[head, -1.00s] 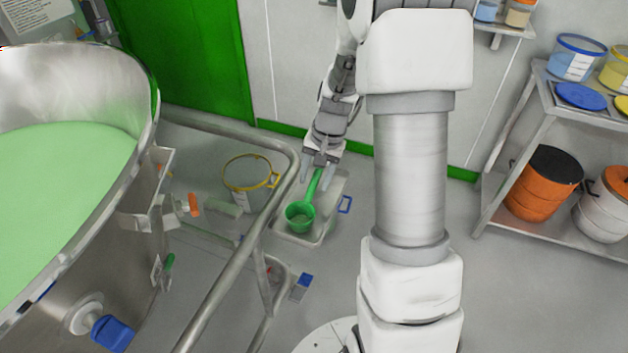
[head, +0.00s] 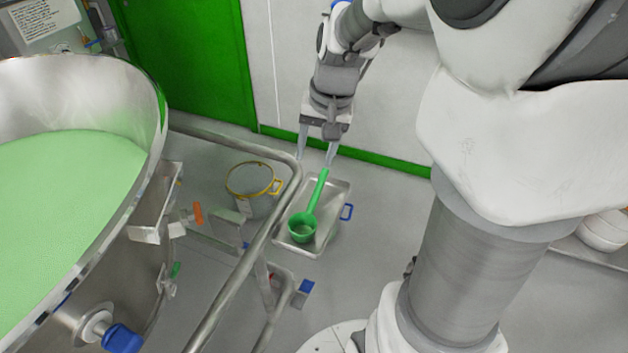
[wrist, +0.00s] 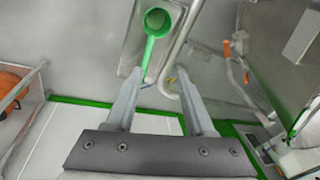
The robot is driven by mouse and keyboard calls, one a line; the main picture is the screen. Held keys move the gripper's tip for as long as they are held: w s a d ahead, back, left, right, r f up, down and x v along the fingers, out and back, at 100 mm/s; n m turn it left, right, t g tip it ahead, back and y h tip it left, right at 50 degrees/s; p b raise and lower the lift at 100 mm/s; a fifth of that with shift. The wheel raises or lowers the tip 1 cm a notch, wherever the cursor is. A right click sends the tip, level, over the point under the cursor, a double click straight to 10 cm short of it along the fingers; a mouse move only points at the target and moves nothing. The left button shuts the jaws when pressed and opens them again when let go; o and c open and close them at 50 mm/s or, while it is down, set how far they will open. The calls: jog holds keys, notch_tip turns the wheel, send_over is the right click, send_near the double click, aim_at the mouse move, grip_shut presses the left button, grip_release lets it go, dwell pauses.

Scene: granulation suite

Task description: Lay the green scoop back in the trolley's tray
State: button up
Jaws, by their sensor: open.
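The green scoop (head: 304,222) lies in the metal tray (head: 328,226), its bowl toward the near left end and its handle pointing up and right. In the wrist view the scoop (wrist: 157,22) shows beyond my fingertips, in the tray (wrist: 131,50). My gripper (head: 316,160) is open and empty, raised above the far end of the tray, with its fingers apart from the scoop's handle. In the wrist view my gripper (wrist: 157,78) has its two fingers spread, with the end of the handle showing between and beyond them.
A steel rail (head: 238,270) runs close along the tray's left side. A large steel bowl of green powder (head: 65,195) stands at the left. A yellow-rimmed container (head: 252,180) is beyond the rail. A blue handle (head: 347,212) sits at the tray's right side.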

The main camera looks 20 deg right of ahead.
jog(key=s+a+r+n+t, duration=0.1)
jog(key=s+a+r+n, duration=0.1)
jog(key=s, duration=0.3)
jog(key=s+a+r+n+t, duration=0.1)
jog(key=s+a+r+n, duration=0.1)
jog(key=s, duration=0.3)
jog(key=s+a+r+n+t+h, duration=0.1)
jog(key=s+a+r, duration=0.1)
jog(key=s, duration=0.3)
jog(key=shift+a+r+n, duration=0.3)
jog(key=shift+r+n, duration=0.1)
jog(key=shift+r, duration=0.4)
notch_tip(320, 180, up, 15)
jog(key=p, duration=1.5)
jog(key=shift+r, duration=0.1)
